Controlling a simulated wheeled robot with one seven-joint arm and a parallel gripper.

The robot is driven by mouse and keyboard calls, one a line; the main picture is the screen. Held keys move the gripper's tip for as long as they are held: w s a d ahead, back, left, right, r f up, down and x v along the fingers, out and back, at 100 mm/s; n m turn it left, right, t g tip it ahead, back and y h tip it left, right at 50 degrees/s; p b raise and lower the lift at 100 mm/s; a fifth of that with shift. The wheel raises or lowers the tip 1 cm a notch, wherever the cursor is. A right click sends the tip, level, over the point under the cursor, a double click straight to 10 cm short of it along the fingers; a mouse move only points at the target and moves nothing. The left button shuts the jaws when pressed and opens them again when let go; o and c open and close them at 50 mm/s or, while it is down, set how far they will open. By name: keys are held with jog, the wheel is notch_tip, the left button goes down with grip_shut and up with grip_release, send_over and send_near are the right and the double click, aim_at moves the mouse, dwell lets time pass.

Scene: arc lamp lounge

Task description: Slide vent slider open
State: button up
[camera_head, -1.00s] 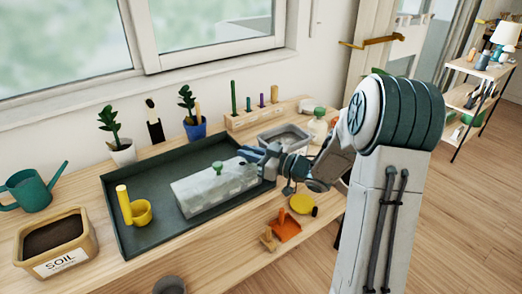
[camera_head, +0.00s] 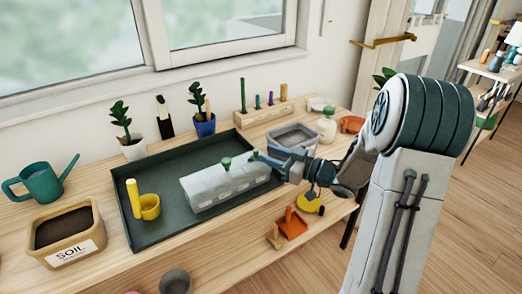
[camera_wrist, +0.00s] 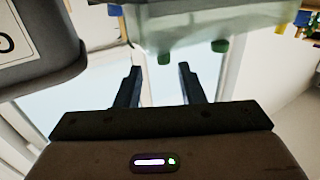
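The pale, whitish box (camera_head: 225,187) lies on the dark green tray. A green knob (camera_head: 225,164) stands on its lid, and a second small green piece (camera_head: 254,156) shows near its right end, by my fingertips. In the wrist view, the box (camera_wrist: 210,22) fills the top, with two green knobs, one (camera_wrist: 164,58) near the gap between my fingers and one (camera_wrist: 220,46) to the right. Which one is the vent slider is unclear. My gripper (camera_wrist: 157,68) is open, its two dark fingers apart and empty. In the head view, my gripper (camera_head: 264,158) is at the box's right end.
The tray (camera_head: 160,232) also holds a yellow cup (camera_head: 150,207). A grey bin (camera_head: 293,137) and a white bottle (camera_head: 326,126) stand beyond my gripper. A soil tub (camera_head: 68,238), watering can (camera_head: 40,182) and potted plants (camera_head: 133,147) stand around the tray.

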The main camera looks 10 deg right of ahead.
jog(key=v, duration=0.9)
